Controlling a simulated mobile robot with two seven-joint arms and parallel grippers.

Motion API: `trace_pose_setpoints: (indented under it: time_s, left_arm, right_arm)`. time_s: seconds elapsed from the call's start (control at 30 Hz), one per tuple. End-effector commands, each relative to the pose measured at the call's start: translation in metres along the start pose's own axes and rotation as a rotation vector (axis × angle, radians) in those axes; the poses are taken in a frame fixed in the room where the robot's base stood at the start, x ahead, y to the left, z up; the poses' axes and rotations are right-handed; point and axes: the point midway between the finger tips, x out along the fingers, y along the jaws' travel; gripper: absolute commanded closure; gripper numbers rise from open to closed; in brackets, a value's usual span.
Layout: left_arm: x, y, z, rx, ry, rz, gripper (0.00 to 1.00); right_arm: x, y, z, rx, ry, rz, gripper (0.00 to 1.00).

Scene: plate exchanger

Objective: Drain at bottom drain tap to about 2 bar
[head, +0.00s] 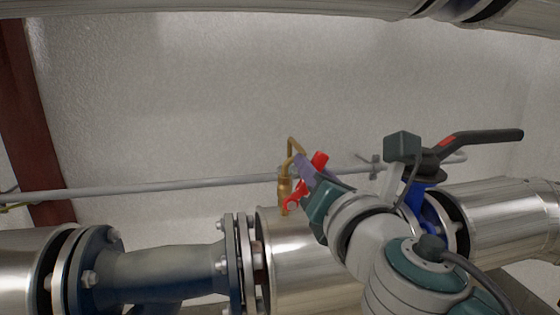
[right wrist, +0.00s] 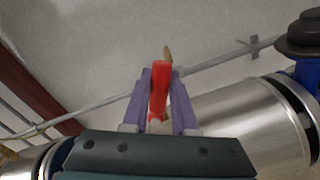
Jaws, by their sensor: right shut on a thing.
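The brass drain tap (head: 285,187) stands on top of the shiny metal pipe section, with a curved brass spout (head: 291,143) above it. Its red lever (head: 319,160) shows on both sides of my right gripper's fingers and slants from upper right to lower left. My right gripper (head: 301,168) comes in from the lower right and is shut on the red lever. In the right wrist view the red lever (right wrist: 160,88) stands between the two purple fingers (right wrist: 160,104). No pressure gauge is in view. My left gripper is not in view.
A black-handled valve (head: 485,138) with a blue body sits on the pipe to the right. A blue flanged fitting (head: 150,272) is at the lower left. A thin grey pipe (head: 150,191) runs along the wall behind. A large pipe (head: 230,8) crosses overhead.

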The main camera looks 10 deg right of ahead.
Motion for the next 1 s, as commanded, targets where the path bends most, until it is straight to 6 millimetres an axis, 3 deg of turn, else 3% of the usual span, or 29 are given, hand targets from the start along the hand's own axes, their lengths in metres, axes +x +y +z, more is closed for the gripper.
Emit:
trace_pose_setpoints:
  time_s: [0.33,0.9,0.93,1.0]
  left_arm:
    - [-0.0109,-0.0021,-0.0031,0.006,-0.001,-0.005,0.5]
    - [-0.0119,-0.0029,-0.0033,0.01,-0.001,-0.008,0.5]
    - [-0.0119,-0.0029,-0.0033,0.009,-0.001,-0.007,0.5]
    - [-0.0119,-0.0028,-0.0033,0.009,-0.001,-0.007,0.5]
  right_arm:
    - [0.0005,0.0105,0.0012,-0.15,-0.002,0.002,1.0]
    - [0.0003,0.012,-0.0003,-0.177,-0.002,0.002,1.0]
    - [0.0003,0.012,-0.0003,-0.177,-0.002,0.002,0.72]
    - [0.0003,0.0119,-0.0004,-0.177,-0.002,0.002,0.64]
